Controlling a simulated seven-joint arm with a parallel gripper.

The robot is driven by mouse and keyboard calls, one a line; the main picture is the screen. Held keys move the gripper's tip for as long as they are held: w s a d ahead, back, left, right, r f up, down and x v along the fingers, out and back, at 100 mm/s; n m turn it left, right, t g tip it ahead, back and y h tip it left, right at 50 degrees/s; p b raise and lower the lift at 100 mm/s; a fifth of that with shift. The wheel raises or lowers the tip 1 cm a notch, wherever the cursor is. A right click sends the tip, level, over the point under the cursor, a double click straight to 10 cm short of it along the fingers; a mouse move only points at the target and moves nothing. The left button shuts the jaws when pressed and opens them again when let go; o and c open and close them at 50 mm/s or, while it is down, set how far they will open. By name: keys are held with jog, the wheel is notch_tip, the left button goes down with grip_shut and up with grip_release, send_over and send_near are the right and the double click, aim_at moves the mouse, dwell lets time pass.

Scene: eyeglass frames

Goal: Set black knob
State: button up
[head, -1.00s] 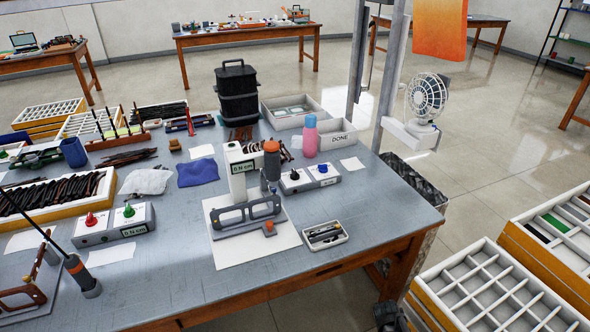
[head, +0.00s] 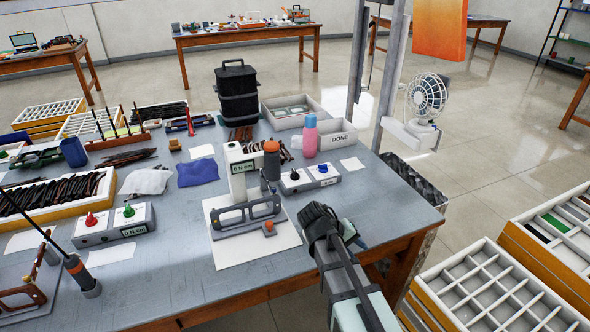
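The black knob (head: 294,175) stands on a small grey control box (head: 312,184), to the left of a blue knob (head: 322,168). My gripper (head: 318,214) is over the table's front right part, nearer the camera than the box and apart from the knob. Its fingers are not clear from behind, so I cannot tell if it is open or shut. A white post with a "0 N cm" display (head: 243,167) stands left of the box, behind an eyeglass frame (head: 246,214) on a holder.
A grey-orange driver (head: 271,160) stands between the post and the box. A pink bottle (head: 310,140) and a "DONE" tray (head: 340,139) are behind the box. Another box with red (head: 91,218) and green (head: 129,210) knobs is at left.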

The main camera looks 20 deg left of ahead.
jog(key=shift+y, duration=0.4)
jog(key=w+a+r, duration=0.1)
jog(key=a, duration=0.1)
jog(key=w+a+r, duration=0.1)
jog(key=w+a, duration=0.1)
jog(key=w+a+r, duration=0.2)
jog(key=a, duration=0.1)
jog(key=w+a+r+g+y, duration=0.25)
jog(key=w+a+r, duration=0.25)
jog(key=w+a, duration=0.7)
notch_tip(320, 180, up, 8)
jog(key=f+n+g+y, duration=0.1)
jog(key=g+y, duration=0.1)
jog(key=y, duration=0.2)
send_over(295, 171)
jog(key=shift+h, duration=0.25)
notch_tip(295, 171, down, 13)
jog(key=shift+s+f, duration=0.1)
jog(key=shift+c, duration=0.4)
grip_shut()
